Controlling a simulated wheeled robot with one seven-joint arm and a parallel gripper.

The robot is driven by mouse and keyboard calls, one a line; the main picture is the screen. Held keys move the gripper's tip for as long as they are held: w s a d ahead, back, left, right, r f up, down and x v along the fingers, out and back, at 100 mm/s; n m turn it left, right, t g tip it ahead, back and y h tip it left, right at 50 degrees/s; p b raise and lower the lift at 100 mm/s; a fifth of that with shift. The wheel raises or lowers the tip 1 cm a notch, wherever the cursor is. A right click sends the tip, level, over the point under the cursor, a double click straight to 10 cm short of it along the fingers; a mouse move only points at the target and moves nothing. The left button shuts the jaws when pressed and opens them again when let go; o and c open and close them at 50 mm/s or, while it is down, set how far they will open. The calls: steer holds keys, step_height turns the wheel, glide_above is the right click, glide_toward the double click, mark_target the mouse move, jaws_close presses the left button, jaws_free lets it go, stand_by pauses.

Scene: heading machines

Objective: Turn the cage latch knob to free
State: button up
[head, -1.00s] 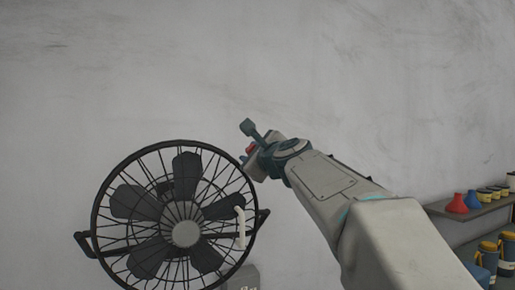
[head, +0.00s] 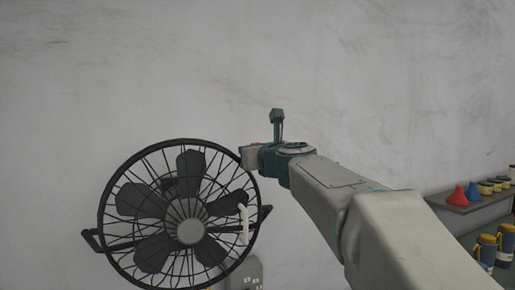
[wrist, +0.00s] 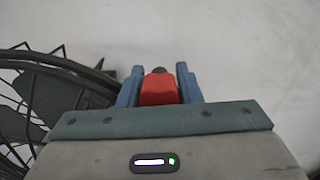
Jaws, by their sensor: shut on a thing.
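A black fan with a round wire cage (head: 104,205) stands at the lower left of the head view. Its cage rim also shows at the left of the wrist view (wrist: 62,62). My gripper (wrist: 159,88) is at the upper right of the cage rim. Its blue fingers are shut on a red knob (wrist: 159,90), taken to be the cage latch knob. A dark round piece shows just beyond the knob. In the head view my gripper (head: 247,152) and wrist mostly hide the knob, so its turn angle cannot be read.
A white bent handle (head: 244,225) stands at the cage's right side. A grey socket box (head: 252,272) is on the wall below. A shelf (head: 455,207) at the right holds red and blue cones and several jars. The wall above is clear.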

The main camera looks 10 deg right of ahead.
steer(key=shift+r+m, duration=0.25)
steer(key=shift+m, duration=0.05)
steer(key=o, duration=1)
steer(key=shift+c, duration=0.2)
steer(key=shift+f, duration=0.1)
steer(key=s+d+b, duration=0.1)
steer(key=s+d, duration=0.1)
steer(key=s, duration=1.1)
steer(key=shift+s+d, duration=0.35)
steer(key=shift+f, duration=0.1)
